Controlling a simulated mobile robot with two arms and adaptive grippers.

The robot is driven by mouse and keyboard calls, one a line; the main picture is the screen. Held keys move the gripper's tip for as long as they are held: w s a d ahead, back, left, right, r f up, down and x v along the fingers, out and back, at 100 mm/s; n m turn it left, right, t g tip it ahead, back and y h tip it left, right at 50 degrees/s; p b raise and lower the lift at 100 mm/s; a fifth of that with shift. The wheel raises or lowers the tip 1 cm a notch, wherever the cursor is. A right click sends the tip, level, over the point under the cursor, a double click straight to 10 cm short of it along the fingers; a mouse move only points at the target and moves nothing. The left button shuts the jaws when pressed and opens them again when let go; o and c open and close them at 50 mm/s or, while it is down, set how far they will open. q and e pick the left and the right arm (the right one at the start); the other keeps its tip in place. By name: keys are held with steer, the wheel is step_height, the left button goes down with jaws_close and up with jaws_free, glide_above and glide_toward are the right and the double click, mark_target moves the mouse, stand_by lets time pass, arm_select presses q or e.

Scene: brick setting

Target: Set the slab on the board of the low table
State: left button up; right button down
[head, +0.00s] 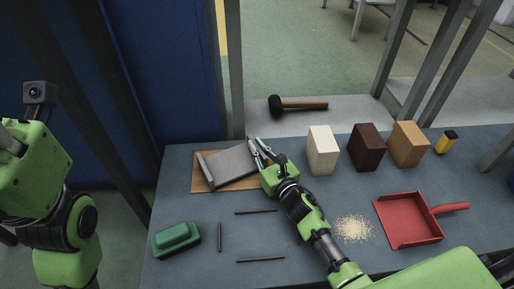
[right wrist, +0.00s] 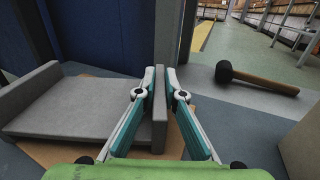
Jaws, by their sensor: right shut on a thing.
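The grey slab (head: 229,165), with a raised lip at each end, is over the brown board (head: 200,181) on the low table (head: 180,213). It lies at a slant to the board and covers most of it. My right gripper (head: 257,145) is shut on the slab's right lip. In the right wrist view, the fingers (right wrist: 160,82) pinch that lip from both sides, and the slab (right wrist: 85,108) extends left. Whether its underside touches the board is hard to tell. My left arm shows at the left edge, but its gripper fingers do not show.
A green block (head: 177,240) and several dark bars (head: 256,211) lie in front. Cream (head: 322,150), dark brown (head: 366,147) and tan (head: 408,144) blocks stand right, with a red dustpan (head: 408,220) and crumbs (head: 353,228). A mallet (head: 298,105) lies behind. Metal posts (head: 234,70) rise behind the board.

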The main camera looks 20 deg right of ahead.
steer(key=shift+r, duration=0.1)
steer(key=c, duration=2.5)
jaws_free()
steer(key=shift+f, duration=0.2)
steer(key=o, duration=0.4)
steer(key=shift+c, duration=0.2)
steer(key=shift+r, duration=0.1)
